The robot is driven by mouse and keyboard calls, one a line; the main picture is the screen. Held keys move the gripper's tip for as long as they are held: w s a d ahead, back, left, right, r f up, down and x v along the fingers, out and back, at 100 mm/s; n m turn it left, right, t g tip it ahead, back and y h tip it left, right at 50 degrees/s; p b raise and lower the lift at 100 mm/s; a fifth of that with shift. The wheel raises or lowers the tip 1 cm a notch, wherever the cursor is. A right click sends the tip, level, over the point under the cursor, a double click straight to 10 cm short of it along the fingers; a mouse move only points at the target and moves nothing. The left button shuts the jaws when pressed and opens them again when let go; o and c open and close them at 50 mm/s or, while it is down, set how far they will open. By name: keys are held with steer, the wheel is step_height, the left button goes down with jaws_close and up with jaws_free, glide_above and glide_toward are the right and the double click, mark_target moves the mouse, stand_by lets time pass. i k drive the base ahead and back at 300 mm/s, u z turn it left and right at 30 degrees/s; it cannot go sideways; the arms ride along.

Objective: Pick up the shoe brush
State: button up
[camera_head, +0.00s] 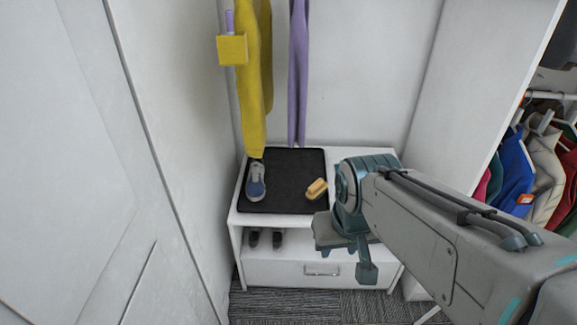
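The shoe brush (316,189) is small, with a tan-orange body and a paler part. It lies on the right side of the black mat (287,170) on top of the white bench. My gripper (347,249) is in front of the bench, nearer the camera, below and to the right of the brush in the picture. It appears apart from the brush. One finger-like part points down; the rest is partly hidden by its own body, so its opening is unclear.
A blue shoe (256,181) is on the mat's left side. Yellow (254,95) and purple (298,75) garments hang above the bench. Dark shoes (265,238) sit on the shelf below, above a drawer (300,272). White walls flank the bench; clothes (514,165) hang at right.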

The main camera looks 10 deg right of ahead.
mark_target(319, 186)
steer(key=z, duration=0.05)
steer(key=i, duration=1.15)
steer(key=z, duration=0.85)
